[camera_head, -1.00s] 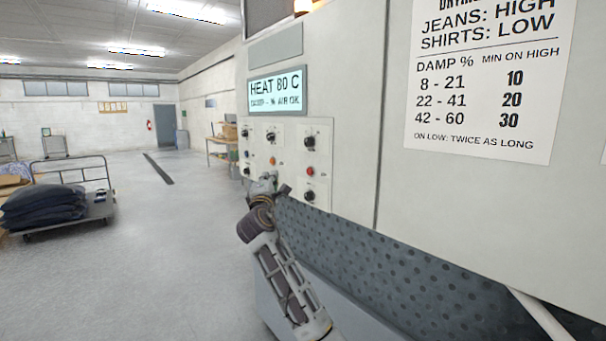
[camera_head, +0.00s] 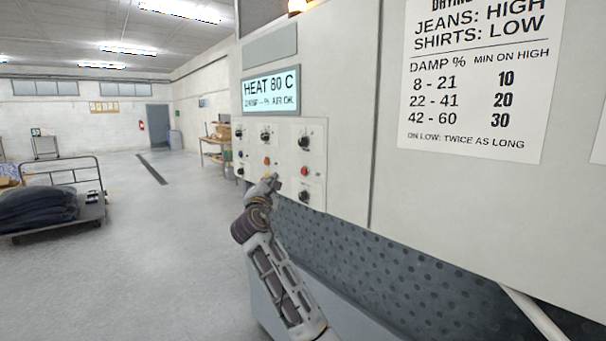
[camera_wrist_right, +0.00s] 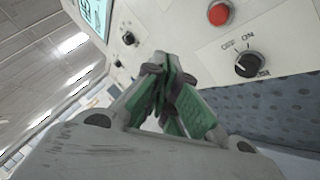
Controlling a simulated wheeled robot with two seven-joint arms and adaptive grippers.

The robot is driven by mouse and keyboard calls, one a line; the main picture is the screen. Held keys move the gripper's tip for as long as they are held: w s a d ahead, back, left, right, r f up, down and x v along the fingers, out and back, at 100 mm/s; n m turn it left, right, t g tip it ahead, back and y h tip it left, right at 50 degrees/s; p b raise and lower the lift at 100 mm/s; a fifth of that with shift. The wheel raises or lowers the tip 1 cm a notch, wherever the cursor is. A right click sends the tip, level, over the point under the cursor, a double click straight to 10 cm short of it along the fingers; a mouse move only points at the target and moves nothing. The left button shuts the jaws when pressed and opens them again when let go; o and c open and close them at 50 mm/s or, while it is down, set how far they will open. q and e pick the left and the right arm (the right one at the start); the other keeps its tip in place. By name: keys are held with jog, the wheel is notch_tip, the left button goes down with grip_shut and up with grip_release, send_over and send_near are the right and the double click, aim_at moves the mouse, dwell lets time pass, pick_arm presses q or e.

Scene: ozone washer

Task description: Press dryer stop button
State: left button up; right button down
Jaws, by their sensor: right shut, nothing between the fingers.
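The dryer's control panel (camera_head: 284,140) carries several black knobs and a round red button (camera_head: 304,171), with a black knob (camera_head: 304,197) below it. A smaller orange button or light (camera_head: 267,161) is to its left. In the wrist view the red button (camera_wrist_right: 219,13) is at the top, right of my fingertips, above a black knob (camera_wrist_right: 248,64) marked ON. My right gripper (camera_head: 272,182) is shut and empty, in front of the lower panel, left of and below the red button in the head view. In the wrist view its fingertips (camera_wrist_right: 163,62) appear apart from the button. My left gripper is out of view.
A display (camera_head: 271,91) reading HEAT 80 C is above the panel. A dark perforated surface (camera_head: 400,265) lies below, beside my right forearm. A flat cart (camera_head: 88,207) with dark folded cloth stands at left. The floor between is clear.

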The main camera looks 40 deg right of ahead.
aim_at(304, 172)
jog(key=shift+d, duration=0.15)
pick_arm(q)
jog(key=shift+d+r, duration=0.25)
pick_arm(e)
jog(key=d, duration=0.8)
jog(key=shift+w+d, duration=0.2)
jog(key=shift+w, duration=0.15)
pick_arm(q)
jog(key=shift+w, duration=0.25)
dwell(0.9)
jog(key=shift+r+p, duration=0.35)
jog(key=shift+p, duration=0.2)
pick_arm(e)
jog(key=shift+d, duration=0.4)
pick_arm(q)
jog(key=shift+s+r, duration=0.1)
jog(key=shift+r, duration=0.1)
pick_arm(e)
jog(key=shift+d, duration=0.55)
dwell(0.8)
pick_arm(q)
jog(key=shift+p, duration=0.3)
pick_arm(e)
jog(key=shift+a, duration=0.2)
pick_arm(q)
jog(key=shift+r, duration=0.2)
pick_arm(e)
jog(key=shift+a, duration=0.7)
